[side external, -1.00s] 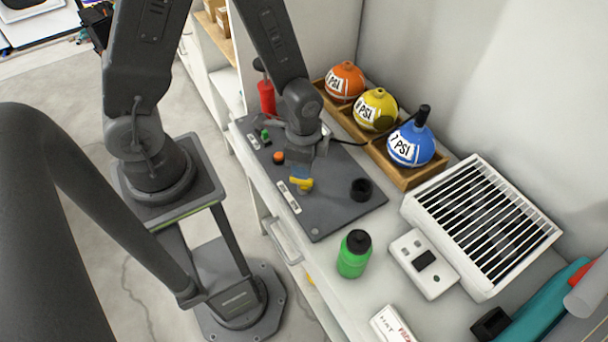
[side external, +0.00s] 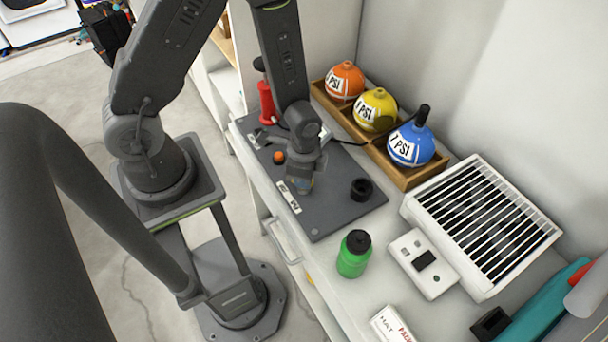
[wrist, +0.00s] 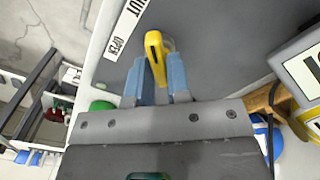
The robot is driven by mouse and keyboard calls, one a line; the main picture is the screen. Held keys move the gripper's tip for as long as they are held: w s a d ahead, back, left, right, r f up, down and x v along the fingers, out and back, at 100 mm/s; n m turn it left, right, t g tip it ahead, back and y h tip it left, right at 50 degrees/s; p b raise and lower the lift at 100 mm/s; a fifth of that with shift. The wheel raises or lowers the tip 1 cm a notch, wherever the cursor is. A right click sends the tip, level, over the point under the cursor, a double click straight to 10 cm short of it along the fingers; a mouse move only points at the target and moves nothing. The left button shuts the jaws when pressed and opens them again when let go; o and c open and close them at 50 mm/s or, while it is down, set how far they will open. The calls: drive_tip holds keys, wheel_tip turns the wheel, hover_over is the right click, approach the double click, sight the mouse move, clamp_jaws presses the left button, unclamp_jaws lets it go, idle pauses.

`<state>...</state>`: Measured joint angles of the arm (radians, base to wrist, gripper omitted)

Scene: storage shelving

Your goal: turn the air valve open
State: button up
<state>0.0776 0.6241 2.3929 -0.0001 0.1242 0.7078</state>
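The yellow valve handle (wrist: 154,45) stands on the dark grey panel (wrist: 215,40) in the wrist view. My gripper (wrist: 158,72) has its two blue fingertips on either side of the handle, with only a narrow gap between them. I cannot tell whether they press on it. In the side view my gripper (side external: 299,187) is low over the panel (side external: 330,217) and hides most of the handle.
A black knob (side external: 361,189) and an orange button (side external: 279,157) are on the same panel. A red bottle-like object (side external: 266,103) stands at its far end. A green bottle (side external: 354,255) stands near the front. Orange, yellow and blue PSI spheres (side external: 411,146) sit in a wooden tray (side external: 400,179).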

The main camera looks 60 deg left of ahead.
clamp_jaws()
drive_tip(key=n, duration=1.7)
drive_tip(key=shift+n, duration=0.4)
idle(0.6)
